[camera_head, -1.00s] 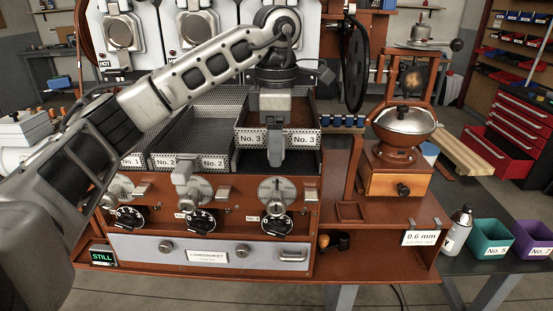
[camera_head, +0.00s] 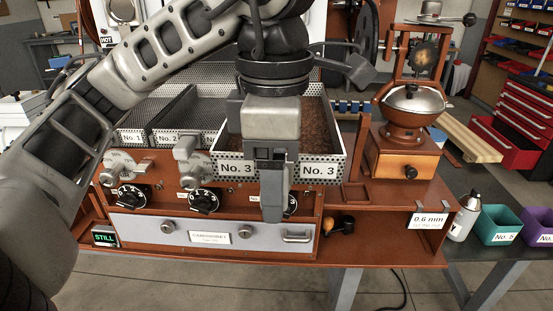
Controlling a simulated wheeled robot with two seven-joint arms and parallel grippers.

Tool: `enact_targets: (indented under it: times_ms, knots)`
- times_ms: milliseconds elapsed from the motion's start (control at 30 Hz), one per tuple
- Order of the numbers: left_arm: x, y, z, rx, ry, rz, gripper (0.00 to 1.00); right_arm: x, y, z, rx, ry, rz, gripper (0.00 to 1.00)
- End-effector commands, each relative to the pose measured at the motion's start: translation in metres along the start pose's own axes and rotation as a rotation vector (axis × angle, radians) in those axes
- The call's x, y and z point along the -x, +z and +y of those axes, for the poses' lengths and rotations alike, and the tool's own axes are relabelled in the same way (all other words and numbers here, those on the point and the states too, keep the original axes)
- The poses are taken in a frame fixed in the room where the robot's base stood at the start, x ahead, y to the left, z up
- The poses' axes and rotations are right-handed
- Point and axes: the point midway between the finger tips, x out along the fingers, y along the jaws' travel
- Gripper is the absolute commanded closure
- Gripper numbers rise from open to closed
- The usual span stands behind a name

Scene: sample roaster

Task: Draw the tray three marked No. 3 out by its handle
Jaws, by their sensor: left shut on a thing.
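The tray marked No. 3 (camera_head: 235,169) is a perforated metal tray holding brown beans. It stands out past the front of the two trays to its left. My left gripper (camera_head: 272,205) points down at the middle of the tray's front, between its two No. 3 labels, and is shut on the handle. The handle itself is hidden behind the fingers. The gripper also covers part of the dial below. My right gripper is not in view.
The No. 1 tray (camera_head: 132,137) and No. 2 tray (camera_head: 168,136) sit in the rack to the left. A wooden grinder (camera_head: 400,150) stands close to the right. Dials and levers lie below the trays. A teal bin (camera_head: 497,228) stands far right.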

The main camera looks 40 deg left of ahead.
Motion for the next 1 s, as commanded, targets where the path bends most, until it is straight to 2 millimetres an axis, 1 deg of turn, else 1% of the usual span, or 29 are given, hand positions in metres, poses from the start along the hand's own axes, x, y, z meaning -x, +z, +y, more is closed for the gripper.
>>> enact_targets:
  times_ms: [433, 1000]
  knots:
    - [0.001, 0.0, -0.005, -0.002, 0.003, -0.002, 0.7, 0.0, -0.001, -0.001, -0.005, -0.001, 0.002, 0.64]
    - [0.001, 0.001, -0.049, -0.004, 0.004, -0.003, 0.7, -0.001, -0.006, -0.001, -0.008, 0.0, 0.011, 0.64]
